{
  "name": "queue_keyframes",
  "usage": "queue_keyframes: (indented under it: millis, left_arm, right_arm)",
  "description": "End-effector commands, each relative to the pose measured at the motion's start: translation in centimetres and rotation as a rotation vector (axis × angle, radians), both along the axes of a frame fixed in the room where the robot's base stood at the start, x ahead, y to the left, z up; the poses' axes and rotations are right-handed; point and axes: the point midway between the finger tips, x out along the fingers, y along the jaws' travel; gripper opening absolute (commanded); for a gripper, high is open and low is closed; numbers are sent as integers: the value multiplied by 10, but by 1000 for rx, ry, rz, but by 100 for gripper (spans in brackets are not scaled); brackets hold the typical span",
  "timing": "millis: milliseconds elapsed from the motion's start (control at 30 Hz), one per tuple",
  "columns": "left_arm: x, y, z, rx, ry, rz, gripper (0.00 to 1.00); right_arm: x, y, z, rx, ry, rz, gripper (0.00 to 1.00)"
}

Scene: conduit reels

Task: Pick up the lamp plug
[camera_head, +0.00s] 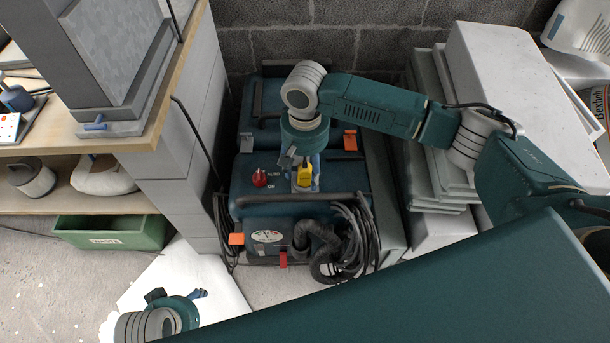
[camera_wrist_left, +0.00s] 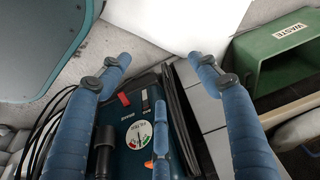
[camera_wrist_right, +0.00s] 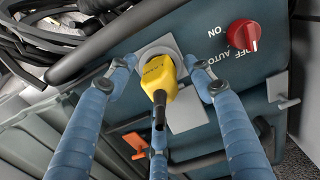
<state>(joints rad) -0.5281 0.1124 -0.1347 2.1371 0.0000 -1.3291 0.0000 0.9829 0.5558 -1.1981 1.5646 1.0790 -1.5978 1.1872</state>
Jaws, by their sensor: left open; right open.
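The lamp plug (camera_head: 304,173) is yellow with a short black cable end. It sits in a socket on top of the dark blue machine (camera_head: 345,178), beside the red knob (camera_head: 260,177). In the right wrist view the plug (camera_wrist_right: 158,78) stands between the blue fingers of my right gripper (camera_wrist_right: 166,80), which is open around it; contact is not clear. In the head view my right gripper (camera_head: 305,160) is above the plug and partly hides it. My left gripper (camera_head: 178,295) is at the lower left; in the left wrist view it is open (camera_wrist_left: 158,62) and empty.
A ribbed black hose (camera_head: 325,250) and looped black cables (camera_head: 358,235) hang at the machine's front. Its black handle bar (camera_head: 270,200) runs close to the plug. A green waste bin (camera_head: 110,232) stands under the wooden shelf at left. Grey slabs (camera_head: 435,120) stand at right.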

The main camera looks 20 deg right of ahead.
Motion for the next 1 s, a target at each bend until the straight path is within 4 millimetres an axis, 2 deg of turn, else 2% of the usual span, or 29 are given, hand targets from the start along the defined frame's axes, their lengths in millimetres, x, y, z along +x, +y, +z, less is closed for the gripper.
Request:
queue_keyframes:
  millis: [200,433,733,867,1000]
  left_arm:
    - [0,0,1,0,1,0,62]
    - [0,0,1,0,0,0,62]
    - [0,0,1,0,0,0,62]
    - [1,0,2,-1,-4,0,62]
    - [-2,0,-21,0,16,-2,62]
  right_arm:
    - [0,0,0,0,0,0,52]
    - [0,0,0,-1,0,0,6]
    - [0,0,1,0,0,0,5]
    - [0,0,7,0,0,0,5]
    - [1,0,25,2,-2,-1,5]
